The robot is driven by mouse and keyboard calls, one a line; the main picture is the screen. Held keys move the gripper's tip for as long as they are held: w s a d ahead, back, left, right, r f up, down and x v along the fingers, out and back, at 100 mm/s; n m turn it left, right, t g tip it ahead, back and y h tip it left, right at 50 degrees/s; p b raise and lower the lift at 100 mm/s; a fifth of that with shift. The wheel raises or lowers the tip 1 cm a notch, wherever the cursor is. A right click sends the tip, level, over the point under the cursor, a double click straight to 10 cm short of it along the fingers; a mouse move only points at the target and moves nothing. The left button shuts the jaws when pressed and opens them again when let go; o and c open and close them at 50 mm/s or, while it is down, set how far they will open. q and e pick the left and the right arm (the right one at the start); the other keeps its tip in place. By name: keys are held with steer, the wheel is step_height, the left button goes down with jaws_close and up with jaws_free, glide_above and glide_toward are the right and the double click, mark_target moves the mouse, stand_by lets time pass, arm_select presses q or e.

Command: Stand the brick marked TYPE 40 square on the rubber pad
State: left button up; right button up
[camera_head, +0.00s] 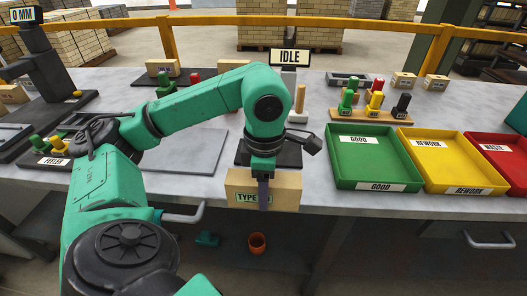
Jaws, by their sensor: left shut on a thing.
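A tan brick (287,188) with a green-edged label reading TYPE shows at the bench's front edge; a gripper finger hides the number on its label. My left gripper (263,190) points down and is shut on this brick, one dark finger across its front face. The brick looks level, but I cannot tell whether it touches anything below. A dark pad (289,158) lies just behind the brick, under the IDLE sign (289,57), partly hidden by my wrist; I cannot tell if it is rubber. My right gripper is not in view.
Green (345,180), yellow (440,180) and red trays (510,178) stand at the right. A wooden rack (372,115) with coloured stamps is behind them. A grey mat (195,155) lies left of the pad. A dark gauge marked 0 MM (40,60) stands far left.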

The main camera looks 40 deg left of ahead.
arm_select(q)
steer(key=w+a, duration=0.1)
steer(key=w, duration=0.1)
steer(key=w+a+p, duration=0.1)
steer(key=w+a, duration=0.1)
steer(key=w+a+p, duration=0.1)
steer(key=w+a, duration=0.1)
steer(key=shift+w+r, duration=0.2)
steer(key=shift+w, duration=0.05)
steer(key=w+a+p, duration=0.3)
steer(key=w+a, duration=0.1)
steer(key=w, duration=0.1)
steer(key=w+a+p, duration=0.1)
steer(key=w+p, duration=0.1)
steer(key=shift+w+a+f+p, duration=0.15)
steer(key=shift+w+a+p, duration=0.15)
steer(key=shift+w+a, duration=0.1)
steer(key=shift+w+a+f, duration=0.2)
steer(key=shift+w+a, duration=0.1)
steer(key=shift+w, duration=0.1)
steer(key=shift+f, duration=0.75)
steer(key=o, duration=1.3)
steer(key=shift+s, duration=0.1)
steer(key=shift+o, duration=0.2)
